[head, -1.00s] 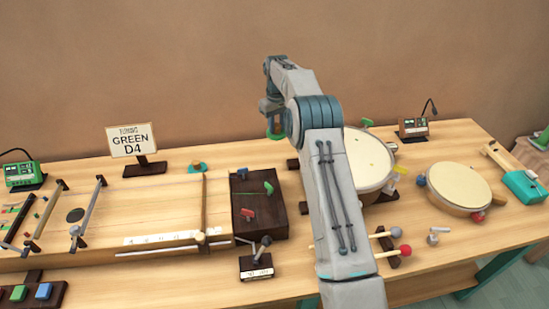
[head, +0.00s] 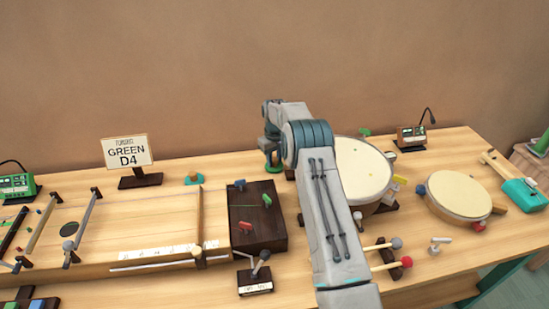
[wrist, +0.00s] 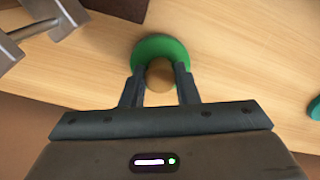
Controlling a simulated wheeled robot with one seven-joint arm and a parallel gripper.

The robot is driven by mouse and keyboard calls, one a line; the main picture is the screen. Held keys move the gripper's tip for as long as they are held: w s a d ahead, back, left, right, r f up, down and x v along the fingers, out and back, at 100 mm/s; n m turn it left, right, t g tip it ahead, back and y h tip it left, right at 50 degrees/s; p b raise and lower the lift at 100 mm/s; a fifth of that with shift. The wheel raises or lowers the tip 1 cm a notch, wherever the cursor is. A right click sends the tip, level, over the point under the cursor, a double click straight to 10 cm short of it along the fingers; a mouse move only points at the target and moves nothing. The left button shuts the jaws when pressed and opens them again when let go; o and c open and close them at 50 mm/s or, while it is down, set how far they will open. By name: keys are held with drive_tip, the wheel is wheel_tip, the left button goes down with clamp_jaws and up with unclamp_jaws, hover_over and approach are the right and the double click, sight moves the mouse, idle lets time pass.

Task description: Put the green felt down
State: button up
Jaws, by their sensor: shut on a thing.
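The green felt is a round green pad with a brown wooden knob in its middle. In the wrist view the green felt (wrist: 160,46) lies between the fingertips of my gripper (wrist: 161,78), which is shut on it by the knob. In the head view the green felt (head: 271,169) shows small under my gripper (head: 272,158), left of my arm and behind the dark brown box. It is over or on the light wooden table near the back; I cannot tell whether it touches the wood.
A dark brown box (head: 262,225) with coloured pegs stands just in front. A teal pad with an orange knob (head: 194,179) sits to the left, near the GREEN D4 sign (head: 127,151). A large drum (head: 362,168) stands right of my arm. Bare wood (head: 225,172) lies behind the box.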

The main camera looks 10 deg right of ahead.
drive_tip(key=shift+r, duration=0.1)
drive_tip(key=shift+f, duration=0.2)
drive_tip(key=o, duration=1)
drive_tip(key=shift+c, duration=0.2)
drive_tip(key=shift+r, duration=0.1)
